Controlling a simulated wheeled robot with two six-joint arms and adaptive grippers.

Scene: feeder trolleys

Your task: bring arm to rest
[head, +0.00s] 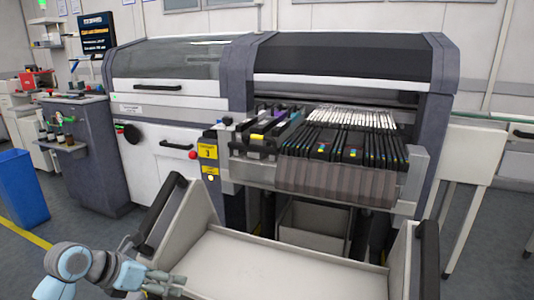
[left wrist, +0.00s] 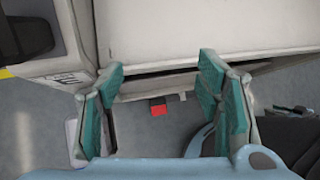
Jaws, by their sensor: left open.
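My left arm comes in at the lower left of the head view. Its gripper (head: 172,282) is in front of the near left side of a pale trolley (head: 270,262). In the left wrist view the two teal-padded fingers of the left gripper (left wrist: 158,105) stand wide apart with nothing between them. Beyond them are the pale trolley edge and grey floor. My right gripper is not in view.
A large feeder machine (head: 180,95) stands behind the trolley, with a bank of feeders (head: 340,140) at its front. Black handles (head: 429,255) top the trolley's sides. A blue bin (head: 20,190) stands at left. Grey floor is clear between bin and trolley.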

